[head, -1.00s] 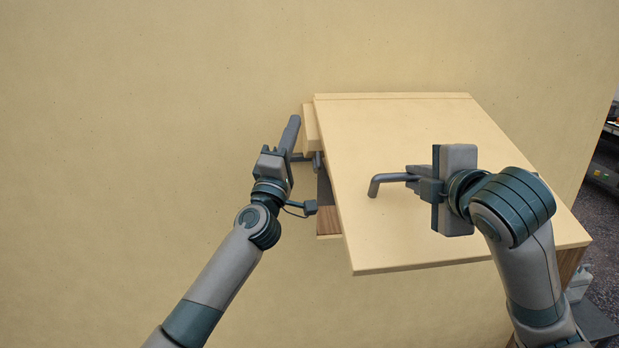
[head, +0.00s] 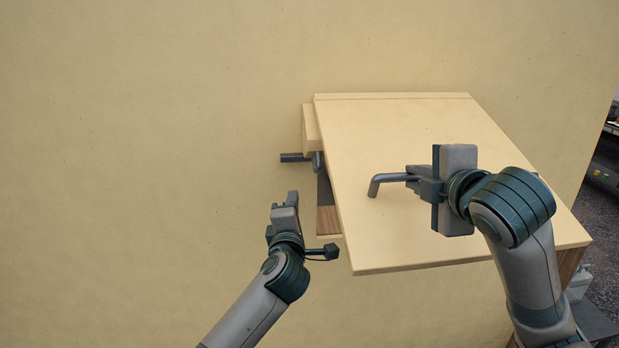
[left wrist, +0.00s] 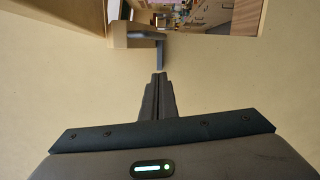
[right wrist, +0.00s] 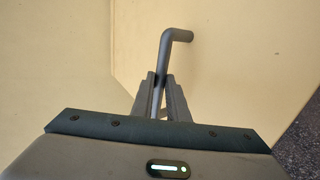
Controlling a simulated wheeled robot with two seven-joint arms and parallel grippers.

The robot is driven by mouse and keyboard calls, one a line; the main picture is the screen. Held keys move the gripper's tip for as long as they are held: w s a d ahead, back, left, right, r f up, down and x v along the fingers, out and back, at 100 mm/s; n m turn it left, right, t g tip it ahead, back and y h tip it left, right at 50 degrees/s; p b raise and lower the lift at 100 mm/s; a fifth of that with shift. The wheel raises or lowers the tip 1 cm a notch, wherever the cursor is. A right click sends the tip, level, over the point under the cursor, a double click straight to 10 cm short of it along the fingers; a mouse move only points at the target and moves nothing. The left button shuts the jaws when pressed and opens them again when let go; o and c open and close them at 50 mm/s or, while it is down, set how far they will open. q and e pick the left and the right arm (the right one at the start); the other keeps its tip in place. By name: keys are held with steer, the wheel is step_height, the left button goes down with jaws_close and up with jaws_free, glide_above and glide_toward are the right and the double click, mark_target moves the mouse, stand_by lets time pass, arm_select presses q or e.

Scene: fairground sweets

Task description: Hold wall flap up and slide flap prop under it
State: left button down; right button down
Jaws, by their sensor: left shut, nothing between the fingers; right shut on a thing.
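The wall flap (head: 420,220) is a cream panel held raised out from the wall. My right gripper (head: 408,178) is shut on a grey bent handle (head: 376,185) whose far end meets the flap's face; this grip shows in the right wrist view (right wrist: 160,82). A grey bar, seemingly the flap prop (head: 292,157), sticks out left from beneath the flap's left edge. It also shows in the left wrist view (left wrist: 159,52). My left gripper (head: 292,198) is shut and empty, below the bar and apart from it. The bar's inner part is hidden by the flap.
A cream frame block (head: 309,130) stands at the flap's upper left. A wooden surface (head: 328,220) shows under the flap. The left wrist view looks into an opening with shelves (left wrist: 200,15). The wall to the left is clear.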

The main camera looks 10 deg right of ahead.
arm_select(q)
steer(key=shift+w, duration=0.15)
arm_select(e)
steer(key=shift+r, duration=0.15)
arm_select(q)
steer(key=w+d+r, duration=0.1)
steer(key=w+d, duration=0.4)
steer(key=w, duration=0.5)
steer(key=shift+d, duration=0.25)
